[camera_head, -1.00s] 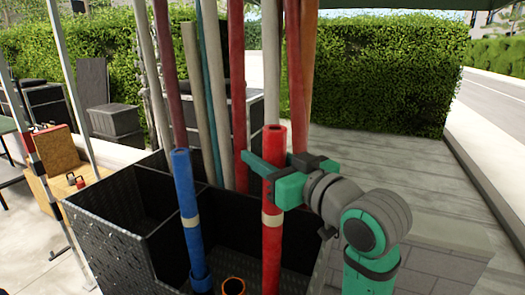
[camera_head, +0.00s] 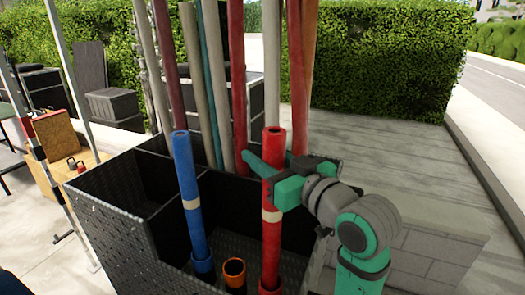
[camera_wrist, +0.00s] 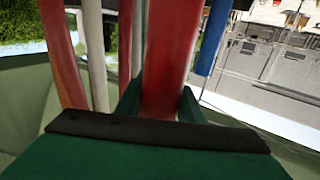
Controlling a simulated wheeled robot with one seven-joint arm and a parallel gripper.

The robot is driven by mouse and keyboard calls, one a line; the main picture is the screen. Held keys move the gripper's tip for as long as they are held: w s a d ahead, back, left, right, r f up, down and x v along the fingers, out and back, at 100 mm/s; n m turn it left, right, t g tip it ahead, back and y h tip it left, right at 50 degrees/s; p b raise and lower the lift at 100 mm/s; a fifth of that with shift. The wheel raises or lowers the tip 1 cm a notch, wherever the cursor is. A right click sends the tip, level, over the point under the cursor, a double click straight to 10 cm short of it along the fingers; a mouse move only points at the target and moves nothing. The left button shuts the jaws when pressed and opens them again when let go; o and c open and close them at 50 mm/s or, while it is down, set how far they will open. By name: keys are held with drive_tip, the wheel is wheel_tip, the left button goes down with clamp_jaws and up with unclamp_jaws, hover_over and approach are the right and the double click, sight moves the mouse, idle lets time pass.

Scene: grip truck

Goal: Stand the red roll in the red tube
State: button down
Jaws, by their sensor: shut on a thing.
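My gripper (camera_head: 272,176) is shut on the red roll (camera_head: 271,238), around its upper part. The roll is upright, with a pale band near its middle, over the front right of the black bin. At its foot, a wider red tube (camera_head: 270,288) shows at the picture's bottom edge. The roll's lower end appears to be at or inside that tube's mouth; how deep I cannot tell. In the wrist view the red roll (camera_wrist: 168,60) runs between my fingers.
The black bin (camera_head: 110,235) has several compartments. A blue roll (camera_head: 188,175) stands in a blue tube (camera_head: 203,268). An orange-rimmed tube (camera_head: 234,272) beside it is open and looks empty. Several tall rolls, including a dark red one (camera_head: 237,80), stand behind my gripper.

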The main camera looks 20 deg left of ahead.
drive_tip(key=shift+f, duration=2.35)
drive_tip(key=c, duration=1.1)
unclamp_jaws()
